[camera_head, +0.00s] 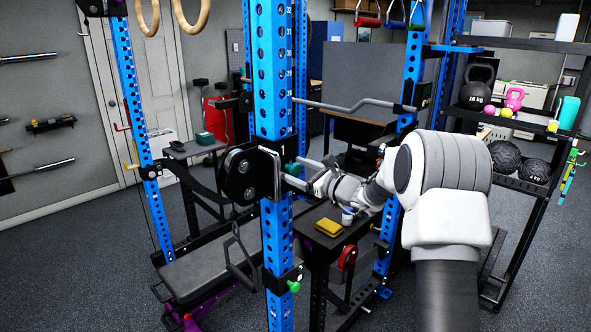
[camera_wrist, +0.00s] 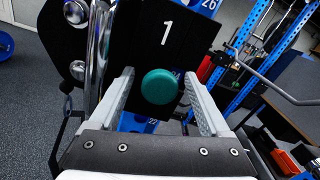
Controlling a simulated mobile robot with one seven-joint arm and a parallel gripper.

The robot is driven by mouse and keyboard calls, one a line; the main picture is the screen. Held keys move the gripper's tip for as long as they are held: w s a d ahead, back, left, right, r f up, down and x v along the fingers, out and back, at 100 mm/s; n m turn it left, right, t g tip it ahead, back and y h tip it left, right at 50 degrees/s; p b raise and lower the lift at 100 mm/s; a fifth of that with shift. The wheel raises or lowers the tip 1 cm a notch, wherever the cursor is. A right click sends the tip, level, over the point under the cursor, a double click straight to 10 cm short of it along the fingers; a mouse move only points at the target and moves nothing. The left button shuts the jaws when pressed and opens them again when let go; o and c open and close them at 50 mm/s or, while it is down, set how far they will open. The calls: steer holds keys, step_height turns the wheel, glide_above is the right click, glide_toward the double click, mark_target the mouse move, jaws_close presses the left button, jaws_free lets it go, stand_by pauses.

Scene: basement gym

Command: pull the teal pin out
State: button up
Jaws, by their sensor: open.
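The teal pin (camera_wrist: 160,87) shows in the wrist view as a round knob in front of a black plate marked 1. In the head view a small part of the teal pin (camera_head: 293,169) shows at the blue upright. My gripper (camera_head: 303,173) reaches the upright from the right. In the wrist view my gripper (camera_wrist: 158,78) is open, with one finger on each side of the knob. Gaps show between the knob and both fingers. The pin's shaft is hidden behind the knob.
The blue upright (camera_head: 272,80) carries a black pulley plate (camera_head: 240,172) and a chrome handle. A dark stand with a yellow block (camera_head: 329,227) is below my arm. A weight shelf (camera_head: 520,125) stands at right.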

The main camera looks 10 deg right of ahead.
jaws_close()
stand_by(0.3)
steer(key=shift+s+d+f+b, duration=0.2)
steer(key=shift+s+d+b, duration=0.3)
steer(key=shift+b, duration=0.2)
steer(key=shift+s+d+r, duration=0.1)
steer(key=shift+s+d, duration=0.05)
steer(key=shift+s, duration=0.2)
jaws_free()
steer(key=shift+s, duration=0.1)
